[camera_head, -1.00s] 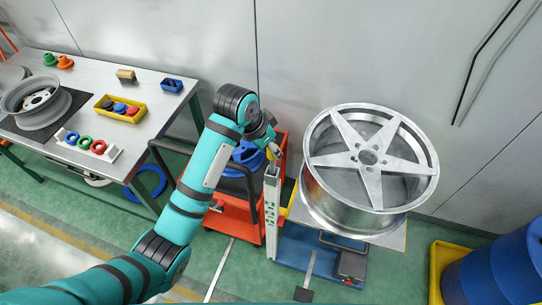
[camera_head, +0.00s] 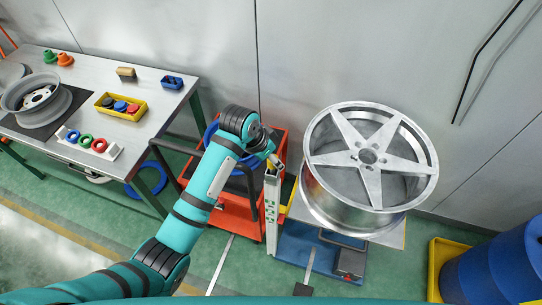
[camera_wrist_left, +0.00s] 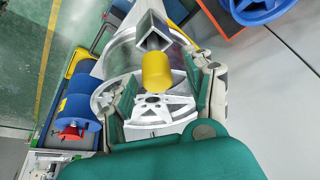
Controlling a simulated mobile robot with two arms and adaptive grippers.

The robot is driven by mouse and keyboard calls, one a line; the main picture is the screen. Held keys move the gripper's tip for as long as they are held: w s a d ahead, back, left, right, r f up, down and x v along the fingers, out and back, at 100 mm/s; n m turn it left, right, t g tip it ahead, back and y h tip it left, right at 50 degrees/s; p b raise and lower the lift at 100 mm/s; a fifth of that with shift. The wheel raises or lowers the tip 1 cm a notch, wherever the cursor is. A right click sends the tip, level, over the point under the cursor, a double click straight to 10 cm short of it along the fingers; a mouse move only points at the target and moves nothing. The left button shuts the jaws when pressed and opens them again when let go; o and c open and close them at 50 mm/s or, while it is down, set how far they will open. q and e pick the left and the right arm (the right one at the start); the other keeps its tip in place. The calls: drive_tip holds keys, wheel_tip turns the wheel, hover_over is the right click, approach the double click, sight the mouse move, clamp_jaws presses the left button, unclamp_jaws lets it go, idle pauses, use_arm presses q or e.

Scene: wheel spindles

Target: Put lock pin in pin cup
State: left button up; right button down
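A yellow cylinder (camera_wrist_left: 157,70), which looks like the lock pin's knob, stands in the middle of the left wrist view. It is in front of a square metal tube end (camera_wrist_left: 152,30). My left gripper (camera_wrist_left: 165,88) has its fingers apart on both sides of the cylinder, with gaps visible. In the head view my left gripper (camera_head: 276,161) is at the top of the upright grey post (camera_head: 271,208). I cannot tell whether the pin sits in the post or is clear of it. No pin cup can be made out for certain. My right gripper is not in view.
A large silver wheel (camera_head: 385,190) sits right of the post on a blue-based stand (camera_head: 303,255). A red cart (camera_head: 230,215) is on the left. The workbench (camera_head: 155,95) holds a yellow bin (camera_head: 138,105) and coloured rings. A blue drum (camera_head: 500,265) is at lower right.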

use_arm(q)
drive_tip(key=shift+r, duration=0.1)
drive_tip(key=b+v, duration=0.3)
drive_tip(key=v, duration=0.9)
drive_tip(key=shift+d, duration=0.1)
